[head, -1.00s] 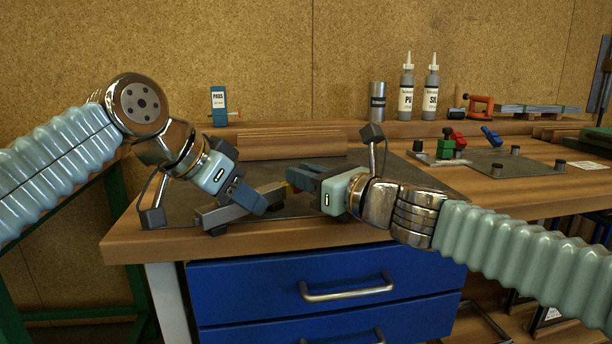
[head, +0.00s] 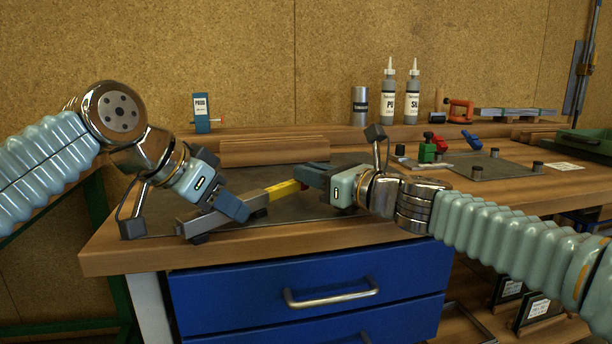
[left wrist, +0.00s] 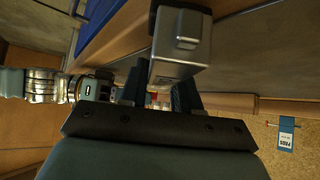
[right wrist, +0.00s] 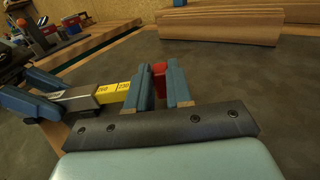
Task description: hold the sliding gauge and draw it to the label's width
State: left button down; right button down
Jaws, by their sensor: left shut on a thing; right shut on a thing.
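The sliding gauge has a grey metal body (head: 195,225) and a yellow marked slide (head: 283,189) with a red end piece (right wrist: 160,80). My left gripper (head: 232,208) is shut across the grey body, which also shows in the left wrist view (left wrist: 180,40). My right gripper (head: 305,178) is shut on the red end of the slide. A length of yellow scale (right wrist: 113,92) with printed numbers lies bare between the body and the right fingers. The gauge lies at a slant over the dark mat (head: 345,160). I cannot tell which label is meant.
A blue labelled block (head: 201,113) stands on the back ledge, behind wooden strips (head: 275,151). Two bottles and a grey can (head: 360,106) stand further right. Blue drawers (head: 315,290) are below the bench.

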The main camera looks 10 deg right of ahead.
jog(key=c, duration=1.3)
grip_release()
jog(key=v, duration=1.2)
jog(key=shift+d, duration=0.1)
pick_arm(q)
jog(key=c, duration=0.8)
grip_release()
jog(key=shift+w+f, duration=0.1)
jog(key=shift+o, duration=0.3)
jog(key=shift+a, duration=0.1)
